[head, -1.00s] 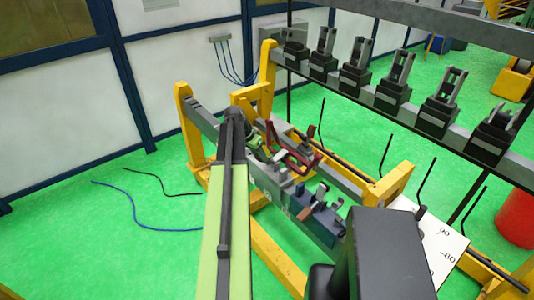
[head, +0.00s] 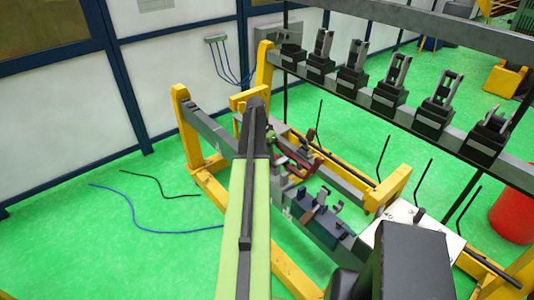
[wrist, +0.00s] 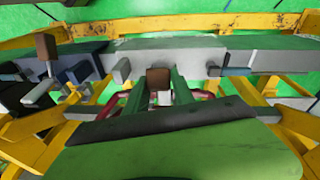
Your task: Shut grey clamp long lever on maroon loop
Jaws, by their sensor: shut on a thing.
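In the wrist view two green fingers of my gripper (wrist: 158,88) stand either side of a brown block (wrist: 158,78), which looks like the grip of the grey clamp's long lever. The gripper is shut on it. Parts of the maroon loop (wrist: 118,102) show on both sides of the fingers; its middle is hidden behind my gripper. In the head view the maroon loop (head: 306,162) lies across the frame, just right of my arm's far end. My arm hides most of the grey clamp there, and I cannot tell its lever's angle.
A dark blue clamp (wrist: 82,72) and another brown-tipped lever (wrist: 46,46) stand to the left in the wrist view. Yellow frame legs (head: 192,130) and a rack beam with several clamps (head: 385,105) surround the work. Green floor (head: 100,240) at left is open apart from two cables.

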